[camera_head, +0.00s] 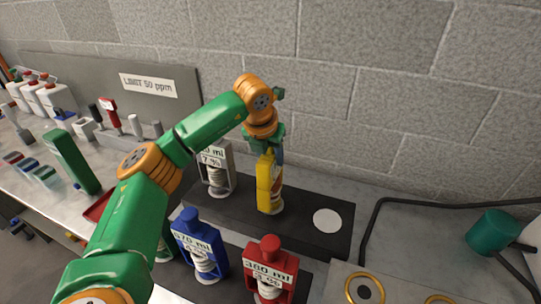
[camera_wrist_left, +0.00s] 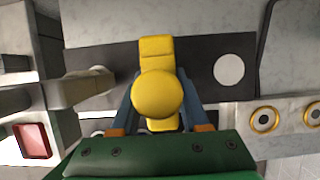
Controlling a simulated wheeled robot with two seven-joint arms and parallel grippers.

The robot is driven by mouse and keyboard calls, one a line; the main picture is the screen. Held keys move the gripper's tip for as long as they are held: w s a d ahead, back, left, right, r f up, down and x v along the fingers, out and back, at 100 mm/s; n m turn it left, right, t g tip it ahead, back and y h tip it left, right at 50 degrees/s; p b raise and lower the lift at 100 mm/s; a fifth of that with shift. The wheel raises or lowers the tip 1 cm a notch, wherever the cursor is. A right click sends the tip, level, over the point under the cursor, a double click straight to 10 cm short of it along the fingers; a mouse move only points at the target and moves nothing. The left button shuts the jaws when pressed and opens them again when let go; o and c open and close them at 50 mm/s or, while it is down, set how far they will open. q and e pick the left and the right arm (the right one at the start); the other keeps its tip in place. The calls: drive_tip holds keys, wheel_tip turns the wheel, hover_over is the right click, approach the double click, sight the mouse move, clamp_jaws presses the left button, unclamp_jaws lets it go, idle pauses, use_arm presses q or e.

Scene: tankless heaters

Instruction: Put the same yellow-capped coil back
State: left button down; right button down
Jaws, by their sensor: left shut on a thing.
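The yellow-capped coil (camera_head: 267,185) stands upright at the back dark mat (camera_head: 305,240), in the head view. Whether its base touches the mat I cannot tell. My left gripper (camera_head: 266,150) is above it and shut on its top. In the left wrist view the round yellow cap (camera_wrist_left: 158,95) sits between the fingers of the left gripper (camera_wrist_left: 158,112). A white circle (camera_head: 327,220) is bare on the mat just right of the coil; it also shows in the left wrist view (camera_wrist_left: 229,70). My right gripper is not in view.
A grey-framed coil (camera_head: 217,170) stands left of the yellow one. A blue coil (camera_head: 199,245) and a red coil (camera_head: 270,270) stand in front. A black hose (camera_head: 372,215) and a green cylinder (camera_head: 493,232) lie to the right. The block wall is close behind.

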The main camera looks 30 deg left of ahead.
use_arm(q)
drive_tip(key=shift+c, duration=2.1)
unclamp_jaws()
drive_tip(key=shift+s+d, duration=0.1)
drive_tip(key=v, duration=1.2)
drive_tip(key=shift+s, duration=0.1)
